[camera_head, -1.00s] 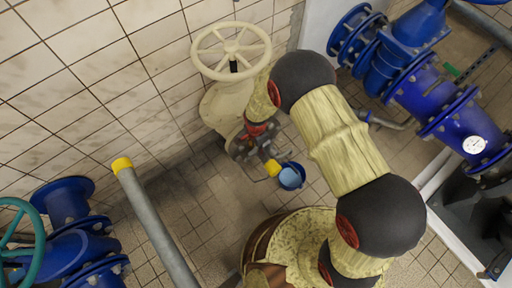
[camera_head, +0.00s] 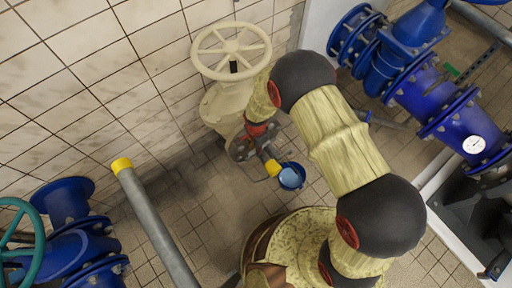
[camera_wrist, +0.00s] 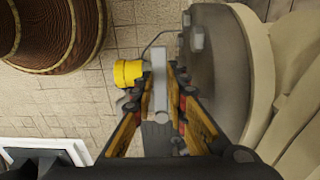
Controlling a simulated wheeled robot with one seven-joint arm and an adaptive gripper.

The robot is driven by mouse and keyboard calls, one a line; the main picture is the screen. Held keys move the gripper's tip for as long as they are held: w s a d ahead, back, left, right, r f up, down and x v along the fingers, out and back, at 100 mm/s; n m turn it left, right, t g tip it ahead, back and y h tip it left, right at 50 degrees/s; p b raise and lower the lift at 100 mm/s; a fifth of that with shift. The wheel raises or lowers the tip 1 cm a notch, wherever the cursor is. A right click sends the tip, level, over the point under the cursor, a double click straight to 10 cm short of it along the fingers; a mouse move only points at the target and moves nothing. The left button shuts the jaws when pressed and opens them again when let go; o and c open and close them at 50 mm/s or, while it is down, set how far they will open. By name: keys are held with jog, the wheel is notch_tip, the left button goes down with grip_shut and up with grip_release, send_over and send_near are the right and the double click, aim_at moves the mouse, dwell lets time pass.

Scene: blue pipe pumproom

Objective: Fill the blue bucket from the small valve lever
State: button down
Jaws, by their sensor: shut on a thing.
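The small blue bucket (camera_head: 291,177) is on the tiled floor or just above it, right beside a yellow-ended part (camera_head: 272,168) below the big pale valve. Its inside shows lighter blue; I cannot tell whether it holds water. The bucket is not visible in the wrist view. There, my gripper (camera_wrist: 162,108) is shut on a grey bar, which looks like the small valve lever (camera_wrist: 159,68). A yellow cap (camera_wrist: 128,72) sits just left of the bar. In the head view my arm and wrist partly cover this spot.
The pale valve with its handwheel (camera_head: 231,50) stands by the tiled wall. A grey pipe with a yellow end (camera_head: 122,165) is at left. Blue pipework (camera_head: 430,90) fills the upper right. A large flange (camera_wrist: 216,75) is close to my fingers on the right in the wrist view.

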jog(key=shift+s+d+r+n+p, duration=0.1)
jog(key=shift+s+d+n+p, duration=0.2)
jog(key=shift+n+p, duration=0.35)
jog(key=shift+s+d+n, duration=0.25)
jog(key=shift+d+n, duration=0.1)
jog(key=shift+n, duration=0.5)
jog(key=c, duration=1.8)
grip_release()
jog(key=shift+o, duration=0.2)
notch_tip(320, 180, up, 12)
